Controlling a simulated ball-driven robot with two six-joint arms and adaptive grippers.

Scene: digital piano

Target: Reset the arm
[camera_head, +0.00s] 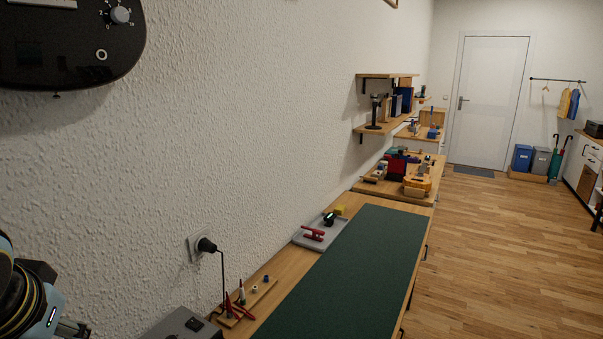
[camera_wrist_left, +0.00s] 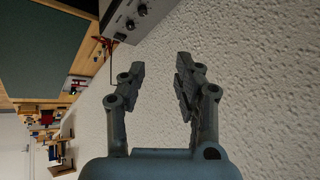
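My left arm shows at the lower left edge of the head view, with a part of the left gripper (camera_head: 72,328) at the bottom edge. In the left wrist view the left gripper (camera_wrist_left: 160,85) has its two fingers apart, with only the white textured wall (camera_wrist_left: 240,50) seen between and behind them. It holds nothing. My right gripper is in neither view. No piano can be made out in these frames.
A workbench with a green mat (camera_head: 345,270) runs along the wall. A grey device (camera_head: 182,326) stands at its near end, beside pliers (camera_head: 236,312) and a plugged wall socket (camera_head: 200,245). A dark panel (camera_head: 65,45) hangs upper left. The wooden floor (camera_head: 480,260) at right is clear.

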